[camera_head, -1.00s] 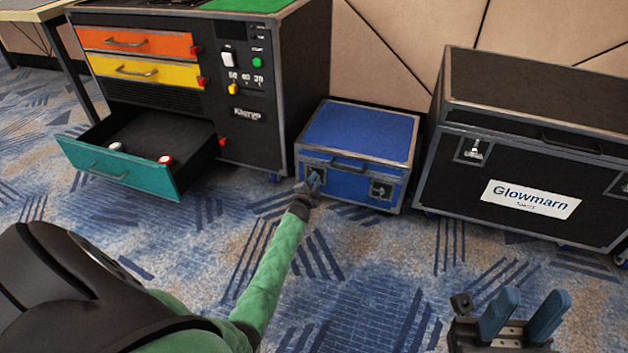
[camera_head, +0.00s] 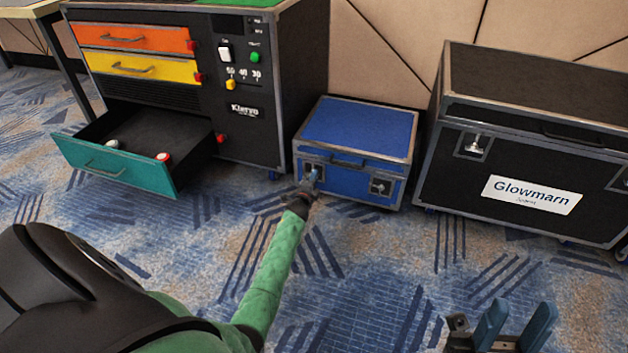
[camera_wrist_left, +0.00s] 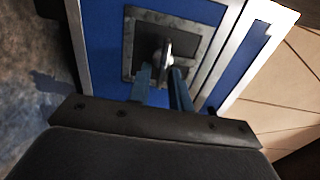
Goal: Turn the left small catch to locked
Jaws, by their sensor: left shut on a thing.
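A blue case (camera_head: 352,128) with metal edges stands on the carpet against the wall. The left small catch (camera_head: 321,172) is on its front face, partly covered by my left gripper (camera_head: 311,178). In the left wrist view the catch (camera_wrist_left: 165,48) is a grey wing on a square dark plate, and the fingers of my left gripper (camera_wrist_left: 163,80) are shut on that wing. The right small catch (camera_head: 381,186) sits at the front's other end. My right gripper (camera_head: 512,326) is at the bottom right, its two blue fingers apart, with nothing between them.
A black Glowmarn case (camera_head: 530,150) stands to the right of the blue case. To the left is a black cabinet (camera_head: 265,100) with an open teal drawer (camera_head: 115,170) jutting out. The carpet in front is clear.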

